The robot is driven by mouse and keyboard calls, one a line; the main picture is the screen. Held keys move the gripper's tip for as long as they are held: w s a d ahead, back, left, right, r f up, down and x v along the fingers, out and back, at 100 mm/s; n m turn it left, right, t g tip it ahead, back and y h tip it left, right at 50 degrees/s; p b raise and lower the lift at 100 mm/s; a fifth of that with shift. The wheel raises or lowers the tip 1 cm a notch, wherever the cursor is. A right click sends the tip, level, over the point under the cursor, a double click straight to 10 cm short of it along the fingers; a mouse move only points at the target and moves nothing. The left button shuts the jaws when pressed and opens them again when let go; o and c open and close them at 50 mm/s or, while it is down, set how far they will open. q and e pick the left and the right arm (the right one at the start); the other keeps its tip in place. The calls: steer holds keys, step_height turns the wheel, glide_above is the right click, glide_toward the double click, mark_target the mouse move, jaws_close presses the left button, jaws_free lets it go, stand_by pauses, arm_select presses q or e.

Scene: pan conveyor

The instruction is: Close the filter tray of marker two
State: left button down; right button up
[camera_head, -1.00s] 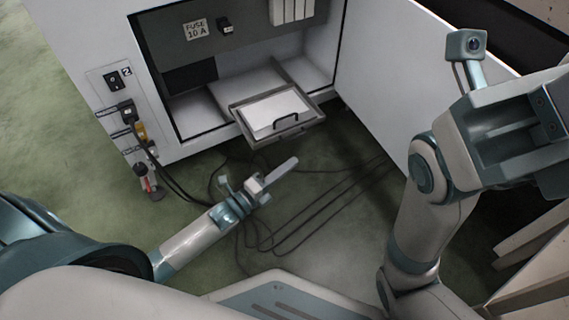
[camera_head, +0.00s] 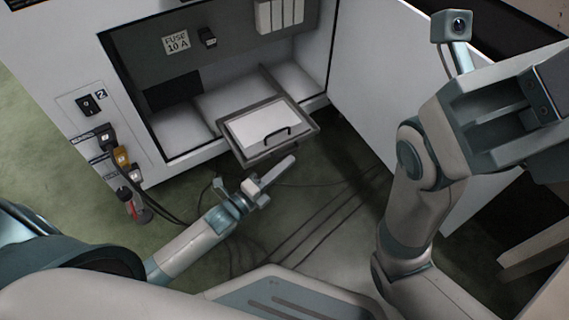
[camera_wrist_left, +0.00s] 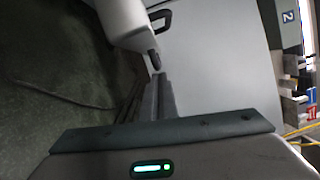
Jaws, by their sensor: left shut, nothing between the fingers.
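The filter tray (camera_head: 228,140), a grey frame around a pale sheet (camera_head: 262,125) with a dark handle (camera_head: 277,137), sticks out of the low front opening of the white cabinet. The marker 2 (camera_head: 101,93) is on the cabinet's left side, and it shows sideways in the left wrist view (camera_wrist_left: 288,17). My left gripper (camera_head: 284,170) is shut and empty, in front of the tray and below its handle in the picture. A gap seems to separate them, but contact cannot be told. Its shut fingers show in the left wrist view (camera_wrist_left: 157,95).
An open cabinet door (camera_head: 375,85) stands to the right. Plugs and cables hang at the left side panel (camera_head: 118,160), with more cables on the green floor (camera_head: 180,235).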

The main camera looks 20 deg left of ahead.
mark_target(255, 124)
stand_by(0.4)
arm_select(q)
steer(key=w+a, duration=0.3)
steer(key=a, duration=0.1)
steer(key=w+a, duration=0.3)
steer(key=a, duration=0.1)
steer(key=w+a, duration=0.4)
steer(key=shift+a, duration=0.4)
steer(key=shift+w+a, duration=0.35)
steer(key=shift+a, duration=0.15)
steer(key=shift+d, duration=0.1)
